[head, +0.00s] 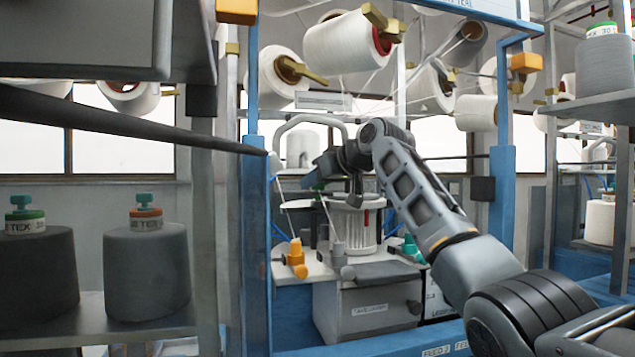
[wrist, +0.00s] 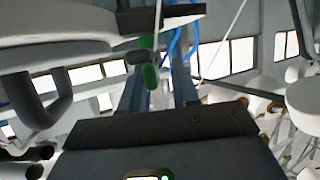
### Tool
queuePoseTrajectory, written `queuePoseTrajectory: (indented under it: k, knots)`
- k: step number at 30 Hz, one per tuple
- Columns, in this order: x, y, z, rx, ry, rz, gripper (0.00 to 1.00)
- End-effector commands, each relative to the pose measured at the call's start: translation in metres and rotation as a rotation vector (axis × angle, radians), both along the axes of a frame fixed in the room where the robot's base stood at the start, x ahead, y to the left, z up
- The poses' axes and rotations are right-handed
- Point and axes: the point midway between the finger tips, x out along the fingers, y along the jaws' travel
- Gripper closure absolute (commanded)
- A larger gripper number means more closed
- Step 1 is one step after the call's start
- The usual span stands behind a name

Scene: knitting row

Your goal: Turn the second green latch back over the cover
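My gripper (head: 325,165) is at the top of the knitting head, a pale ribbed cylinder (head: 362,228) on the machine's white table. In the wrist view my gripper's two fingers (wrist: 160,90) stand apart with a gap between them. A green latch-like piece (wrist: 151,77) overlaps the left finger's edge; whether it touches is unclear. Another green bit (wrist: 146,42) shows just above it. A small green spot (head: 318,187) also shows below my gripper in the head view. I cannot tell which piece is the second latch, nor make out the cover's outline.
An orange fitting (head: 296,258) and a teal one (head: 411,246) stand on the table's sides. Blue posts (head: 256,200) frame the machine left and right. Yarn cones (head: 346,42) hang above, with thin yarns running down. Dark cones (head: 146,270) stand on the left shelf.

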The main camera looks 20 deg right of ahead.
Motion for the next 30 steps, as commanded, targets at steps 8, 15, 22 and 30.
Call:
queuePoseTrajectory:
  k: [8,15,22,30]
  knots:
    - [0.0,-0.003,0.0,0.0,-0.001,-0.004,0.5]
    - [-0.003,-0.005,0.001,0.0,-0.002,-0.005,0.5]
    - [-0.029,-0.017,0.011,-0.001,-0.005,-0.004,0.5]
    - [-0.06,-0.029,0.026,0.001,-0.003,-0.004,0.5]
